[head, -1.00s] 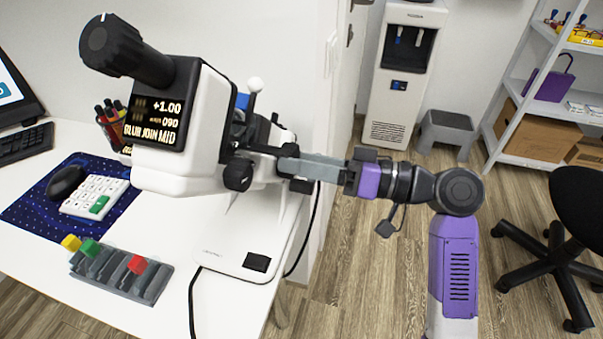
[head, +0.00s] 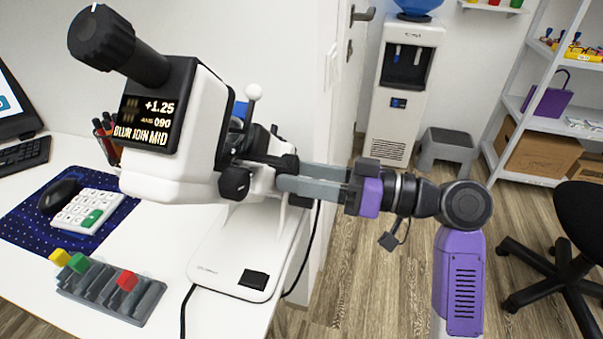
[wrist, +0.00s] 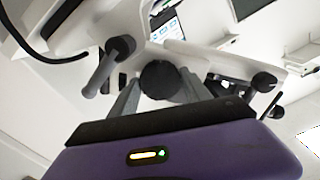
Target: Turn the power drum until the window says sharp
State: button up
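The white lens-measuring instrument (head: 170,183) stands on the desk with a black eyepiece (head: 110,45). Its window (head: 147,122) reads +1.25, axis 090, and "BLUR JOIN MID". The power drum (head: 289,161) is a dark knob on the instrument's right side, partly covered by my fingers. It shows as a dark round end in the wrist view (wrist: 160,80). My gripper (head: 287,174) reaches in from the right with its grey fingers on either side of the drum. In the wrist view my gripper (wrist: 160,88) appears shut on it; the contact itself is not clear.
Another black knob (head: 235,182) sits close to my fingertips. A rack with coloured blocks (head: 112,290), a calculator (head: 88,212) and a mouse (head: 59,195) lie on the desk. A black cable hangs by the desk edge. Open floor lies right of the desk.

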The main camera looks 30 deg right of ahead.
jog(key=o, duration=0.3)
jog(key=shift+d, duration=0.1)
jog(key=v, duration=0.7)
jog(key=shift+s+d+p, duration=0.25)
jog(key=shift+s+p, duration=0.05)
jog(key=shift+p, duration=0.05)
jog(key=shift+r, duration=0.15)
